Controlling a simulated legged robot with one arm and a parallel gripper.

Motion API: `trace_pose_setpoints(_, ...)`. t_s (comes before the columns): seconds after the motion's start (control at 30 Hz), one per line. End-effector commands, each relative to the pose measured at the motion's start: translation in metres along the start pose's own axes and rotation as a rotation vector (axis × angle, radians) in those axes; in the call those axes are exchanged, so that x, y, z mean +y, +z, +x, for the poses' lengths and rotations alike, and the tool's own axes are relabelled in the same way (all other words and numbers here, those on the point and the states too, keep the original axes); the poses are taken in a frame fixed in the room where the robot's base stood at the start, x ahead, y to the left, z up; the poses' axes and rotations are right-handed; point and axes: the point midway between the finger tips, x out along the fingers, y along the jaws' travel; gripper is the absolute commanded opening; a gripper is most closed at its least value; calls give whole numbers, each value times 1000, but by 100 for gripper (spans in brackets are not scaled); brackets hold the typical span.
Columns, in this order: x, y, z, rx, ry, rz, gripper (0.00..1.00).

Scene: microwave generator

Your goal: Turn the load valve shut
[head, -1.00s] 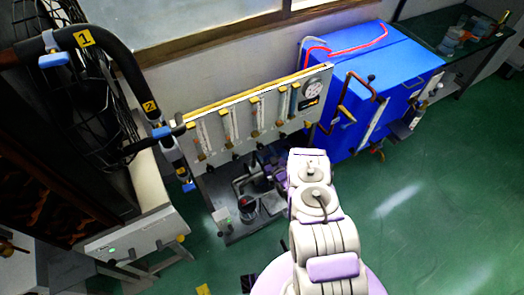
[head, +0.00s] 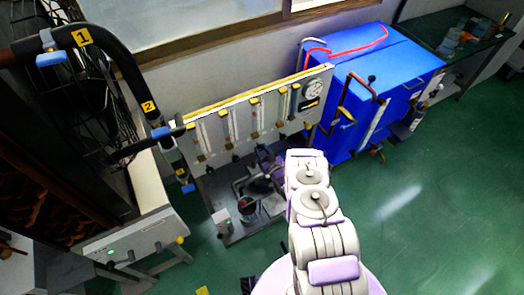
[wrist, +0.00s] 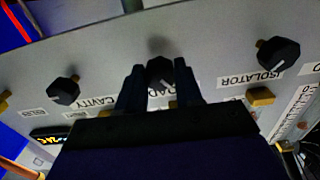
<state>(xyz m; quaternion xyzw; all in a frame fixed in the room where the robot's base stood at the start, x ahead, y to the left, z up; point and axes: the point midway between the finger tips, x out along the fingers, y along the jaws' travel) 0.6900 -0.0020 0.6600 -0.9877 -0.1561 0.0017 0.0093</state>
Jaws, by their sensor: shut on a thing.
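In the wrist view, the load valve (wrist: 160,70) is a dark faceted knob with a pale pointer line, on the grey panel (wrist: 100,48). The label below it is partly covered by my gripper; "OAD" shows. My gripper (wrist: 159,75) has one dark finger on each side of this knob and is shut on it. The pointer line slants down to the right. In the head view, the panel (head: 243,128) stands upright with several flow tubes, and my arm hides the gripper and the gripped knob.
In the wrist view, the cavity knob (wrist: 64,90) is at left and the isolator knob (wrist: 278,54) at right, both close by. In the head view, a blue cabinet (head: 385,70) stands right of the panel. Green floor (head: 440,210) is clear at right.

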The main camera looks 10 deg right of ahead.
Motion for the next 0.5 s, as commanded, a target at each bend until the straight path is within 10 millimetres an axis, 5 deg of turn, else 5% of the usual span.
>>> trace_pose_setpoints(0.13,0,0,0,0,-1,0,5)
trace_pose_setpoints(0.5,1,1,-1,-1,1,67,5)
